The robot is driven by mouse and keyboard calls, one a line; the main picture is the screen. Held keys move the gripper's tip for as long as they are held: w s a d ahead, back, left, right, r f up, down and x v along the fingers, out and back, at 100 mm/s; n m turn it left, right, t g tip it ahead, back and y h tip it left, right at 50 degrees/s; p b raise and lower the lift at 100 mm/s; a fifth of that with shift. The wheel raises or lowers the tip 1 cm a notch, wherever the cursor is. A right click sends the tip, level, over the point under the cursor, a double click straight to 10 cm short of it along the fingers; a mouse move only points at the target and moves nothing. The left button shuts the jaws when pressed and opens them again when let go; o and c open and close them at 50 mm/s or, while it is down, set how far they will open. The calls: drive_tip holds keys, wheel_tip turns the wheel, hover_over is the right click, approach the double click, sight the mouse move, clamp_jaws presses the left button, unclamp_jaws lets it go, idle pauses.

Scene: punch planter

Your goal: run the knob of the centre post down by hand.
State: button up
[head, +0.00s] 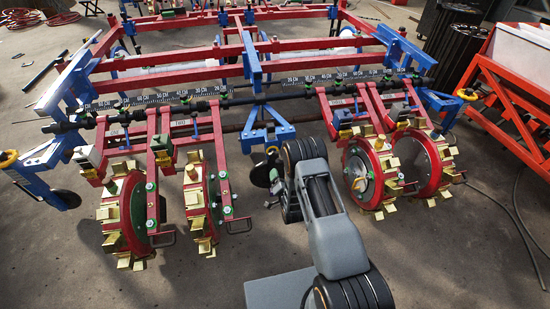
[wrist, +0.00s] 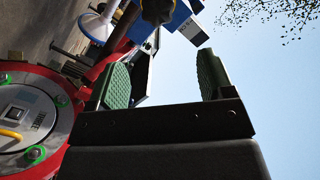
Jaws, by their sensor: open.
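In the wrist view a dark lobed knob (wrist: 157,10) shows at the top edge, partly cut off, against blue metal. My gripper (head: 278,187) is just in front of and below the centre knob in the head view, partly hidden by my own wrist. In the wrist view my gripper (wrist: 164,62) is open, its two green-padded fingers wide apart with nothing between them. The knob appears beyond the fingertips, apart from them.
Red toothed punch wheels stand left (head: 125,212) and right (head: 372,172) of my arm. A dark disc (head: 261,175) sits below the centre knob. Other knobs are at far left (head: 8,158) and far right (head: 467,94). A red rack (head: 510,100) stands right. The front floor is mostly clear.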

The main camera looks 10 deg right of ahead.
sight(275, 157)
drive_tip(key=w+b, duration=0.1)
drive_tip(key=w, duration=0.3)
drive_tip(key=w+b, duration=0.1)
drive_tip(key=w, duration=0.4)
drive_tip(key=w+b, duration=0.2)
drive_tip(key=w, duration=0.2)
drive_tip(key=shift+w+f, duration=0.15)
drive_tip(key=shift+f, duration=0.2)
drive_tip(key=shift+c, duration=0.4)
drive_tip(key=c, duration=0.8)
drive_tip(key=shift+d, duration=0.15)
drive_tip(key=shift+c, duration=0.2)
drive_tip(key=shift+m, duration=0.3)
